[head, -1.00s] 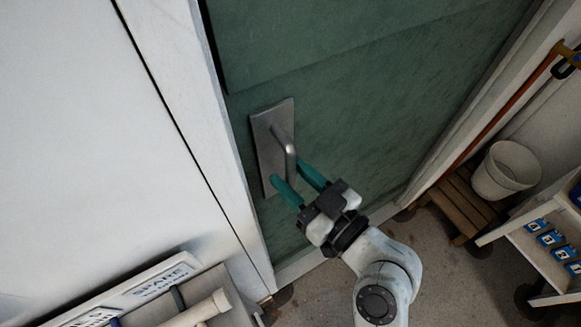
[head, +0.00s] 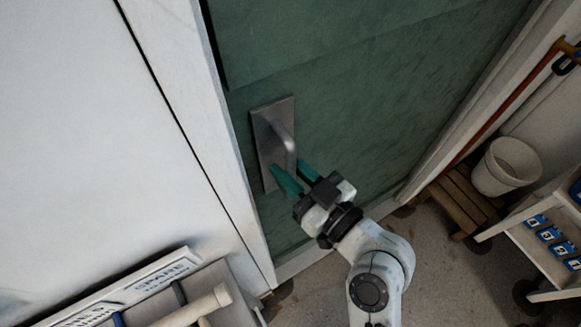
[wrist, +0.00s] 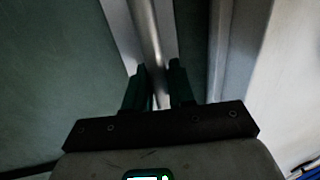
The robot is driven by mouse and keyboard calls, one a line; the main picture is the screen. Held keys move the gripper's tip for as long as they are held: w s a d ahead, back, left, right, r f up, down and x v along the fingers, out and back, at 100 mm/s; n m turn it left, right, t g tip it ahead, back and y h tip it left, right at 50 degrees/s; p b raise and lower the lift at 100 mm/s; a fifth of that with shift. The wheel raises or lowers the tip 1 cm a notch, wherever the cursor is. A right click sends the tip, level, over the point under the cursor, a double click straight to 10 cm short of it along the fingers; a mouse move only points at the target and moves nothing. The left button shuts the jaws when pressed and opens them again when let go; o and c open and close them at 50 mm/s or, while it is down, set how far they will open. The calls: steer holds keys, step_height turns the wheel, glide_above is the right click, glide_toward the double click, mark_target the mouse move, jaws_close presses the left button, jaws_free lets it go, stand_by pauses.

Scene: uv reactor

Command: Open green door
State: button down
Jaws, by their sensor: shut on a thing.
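The green door (head: 380,90) fills the middle of the head view and looks closed in its white frame. A grey metal plate (head: 266,150) with a metal lever handle (head: 284,135) is fixed near the door's left edge. My gripper (head: 291,174) is at the lower end of the handle, with its two teal fingers on either side of it. In the wrist view, the fingers (wrist: 160,85) are shut on the metal handle (wrist: 150,40), which runs up between them. The exact contact is partly hidden by the fingers.
A white wall (head: 90,130) is on the left, with a grey bin of tubes and a sign (head: 160,285) below. At right are a white bucket (head: 507,167), a wooden pallet (head: 462,203) and a shelf with blue-labelled items (head: 548,235). Floor shows between them.

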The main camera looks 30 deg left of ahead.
steer(key=w+a+b, duration=0.8)
steer(key=w+a, duration=0.1)
steer(key=a, duration=0.3)
steer(key=w+a+b, duration=0.8)
steer(key=w+a, duration=0.1)
steer(key=a, duration=0.3)
steer(key=shift+w+a+f, duration=0.2)
steer(key=shift+w+a, duration=0.05)
steer(key=c, duration=1.2)
jaws_free()
steer(key=shift+c, duration=0.2)
steer(key=shift+o, duration=0.7)
steer(key=shift+r, duration=0.15)
steer(key=v, duration=1)
steer(key=shift+s+d, duration=0.2)
steer(key=shift+d, duration=0.15)
